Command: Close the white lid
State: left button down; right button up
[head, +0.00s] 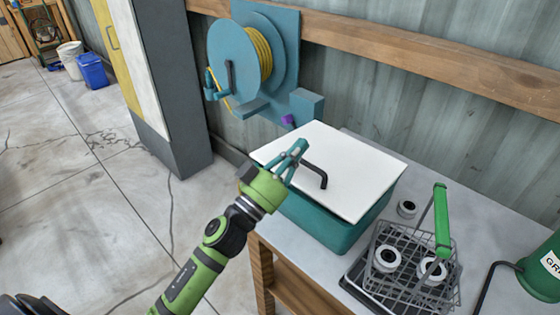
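The white lid (350,185) lies over the top of a teal box (325,222) on the grey table. It looks nearly flat; I cannot tell whether its edges all rest on the rim. A black bent handle (320,176) stands on the lid. My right gripper is out of view.
A wire basket (391,254) with white-ringed parts and a green handle (441,220) stands right of the box. A green canister (541,268) is at the right edge. A teal hose reel (236,60) hangs behind on the wall. Open floor lies left.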

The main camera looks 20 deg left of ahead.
aim_at(295, 183)
pick_arm(q)
jog(key=shift+w+d+f+b, duration=0.1)
jog(key=shift+w+f+b, duration=0.15)
jog(key=shift+f, duration=0.4)
jog(key=shift+w+f+b, duration=0.15)
jog(key=shift+f+b, duration=0.15)
jog(key=shift+f, duration=0.95)
jog(key=f+b, duration=0.1)
jog(key=b, duration=0.1)
jog(key=f+b, duration=0.1)
jog(key=b, duration=0.1)
jog(key=f+t+b, duration=0.1)
jog(key=b, duration=0.1)
jog(key=shift+s+f, duration=0.1)
jog(key=shift+s, duration=0.2)
jog(key=shift+s+h+b, duration=0.1)
jog(key=shift+h+b, duration=0.2)
jog(key=shift+b, duration=0.2)
